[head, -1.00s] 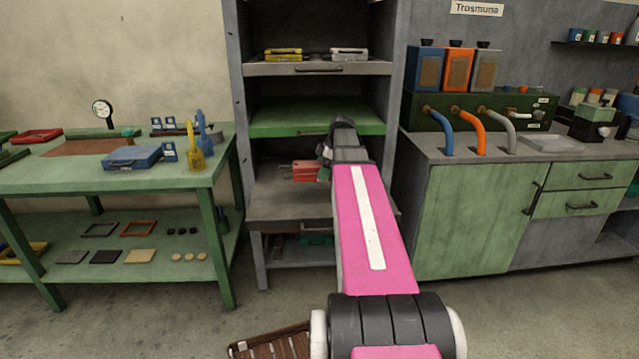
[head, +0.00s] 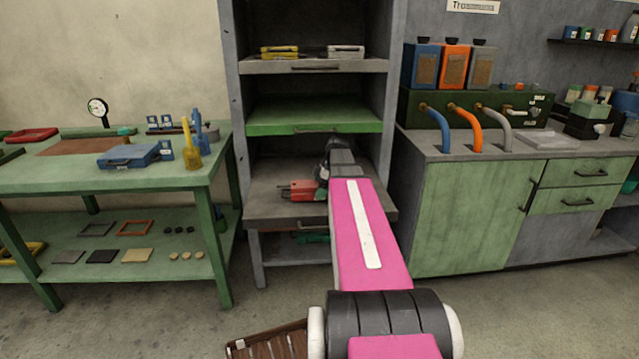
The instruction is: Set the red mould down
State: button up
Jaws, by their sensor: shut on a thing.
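The red mould (head: 301,190) shows just left of the end of my pink arm, at the grey lower shelf (head: 265,207) of the rack. My gripper (head: 323,174) is at the mould's right side and shut on it. The gripper's fingers are mostly hidden by my own wrist. The mould looks level and is low over the shelf board; I cannot tell whether it touches it.
A green shelf (head: 315,116) is above, empty where it shows. The top shelf (head: 310,66) holds a yellow mould (head: 280,52) and a whitish one (head: 346,51). A green bench (head: 60,178) stands left, a green cabinet (head: 475,205) right. The shelf left of the red mould is clear.

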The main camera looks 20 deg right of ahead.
jog(key=shift+f, duration=0.3)
jog(key=o, duration=1.4)
jog(key=shift+f, duration=0.15)
jog(key=v, duration=1.2)
